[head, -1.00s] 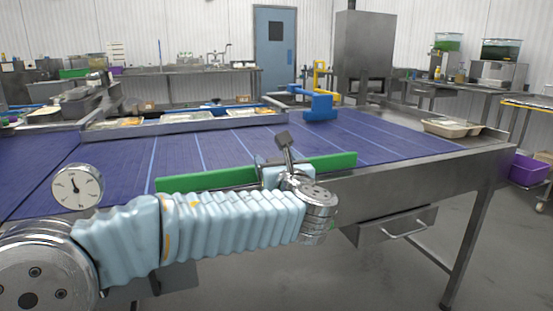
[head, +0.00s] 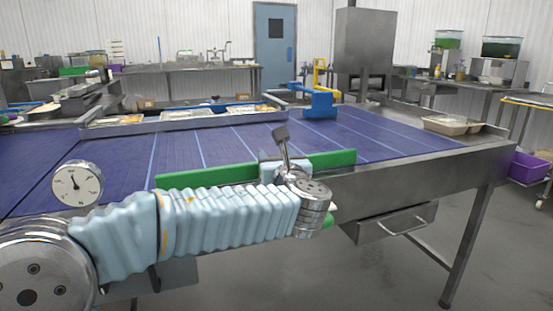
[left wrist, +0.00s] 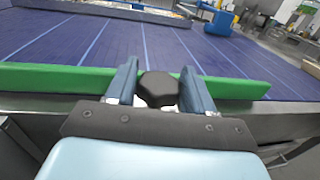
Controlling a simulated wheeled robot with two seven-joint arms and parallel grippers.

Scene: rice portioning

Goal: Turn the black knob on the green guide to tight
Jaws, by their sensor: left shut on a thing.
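The green guide (head: 208,176) runs along the near edge of the blue belt. It crosses the left wrist view (left wrist: 55,80) from side to side. The black knob (left wrist: 158,88) sits in front of the guide, between the two blue fingers of my left gripper (left wrist: 160,85). The fingers are shut on the knob, one on each side. In the head view my left gripper (head: 272,170) is at the guide, and the wrist and sleeve hide the knob. The knob's tightness cannot be told. My right gripper is not in view.
The blue conveyor belt (head: 110,165) lies beyond the guide in a steel frame. A blue stand (head: 318,104) with a yellow part is on its far side. A beige tray (head: 452,125) rests at the right end. A steel drawer (head: 390,228) hangs below the frame.

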